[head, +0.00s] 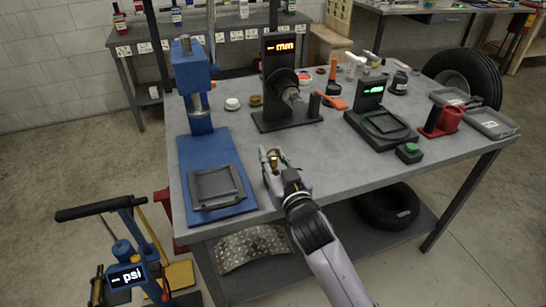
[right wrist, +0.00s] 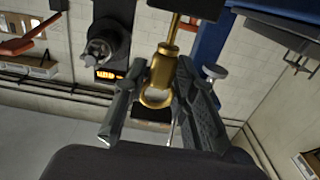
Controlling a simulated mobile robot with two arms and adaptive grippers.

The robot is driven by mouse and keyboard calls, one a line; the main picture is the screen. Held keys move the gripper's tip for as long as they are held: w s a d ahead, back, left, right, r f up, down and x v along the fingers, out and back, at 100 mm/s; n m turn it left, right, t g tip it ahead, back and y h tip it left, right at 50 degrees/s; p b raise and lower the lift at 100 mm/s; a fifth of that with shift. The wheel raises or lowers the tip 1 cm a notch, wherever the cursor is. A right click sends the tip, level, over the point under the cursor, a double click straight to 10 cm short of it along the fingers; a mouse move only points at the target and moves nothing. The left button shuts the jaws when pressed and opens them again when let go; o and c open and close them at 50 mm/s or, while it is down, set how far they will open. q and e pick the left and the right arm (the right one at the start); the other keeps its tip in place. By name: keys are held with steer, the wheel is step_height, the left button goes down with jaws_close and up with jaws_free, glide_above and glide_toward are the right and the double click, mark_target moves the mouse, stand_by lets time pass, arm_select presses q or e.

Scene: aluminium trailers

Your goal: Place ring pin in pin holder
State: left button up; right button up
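The brass-coloured ring pin (right wrist: 157,94) is between the two fingers of my right gripper (right wrist: 150,100), with its ring end toward the palm. Its shaft (right wrist: 172,32) points away from the palm and meets a dark block at the top of the right wrist view; I cannot tell whether the block is part of it. In the head view my right gripper (head: 272,158) is above the table's front part, right of the blue press, with a small gold part showing at its tips. I cannot tell which item is the pin holder. My left gripper is not in view.
On the grey table (head: 330,155) stand a blue press (head: 198,90), a black gauge (head: 283,80) with an orange "mm" display, a scale (head: 382,122), a green button box (head: 409,152) and a red holder (head: 443,121). The table's front middle is clear.

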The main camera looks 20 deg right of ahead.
steer(key=shift+o, duration=1)
steer(key=shift+r, duration=0.1)
steer(key=shift+s+r, duration=0.1)
steer(key=shift+r, duration=0.05)
steer(key=s+b, duration=0.1)
steer(key=s, duration=1.1)
steer(key=shift+d, duration=0.2)
steer(key=shift+w, duration=0.1)
stand_by(0.7)
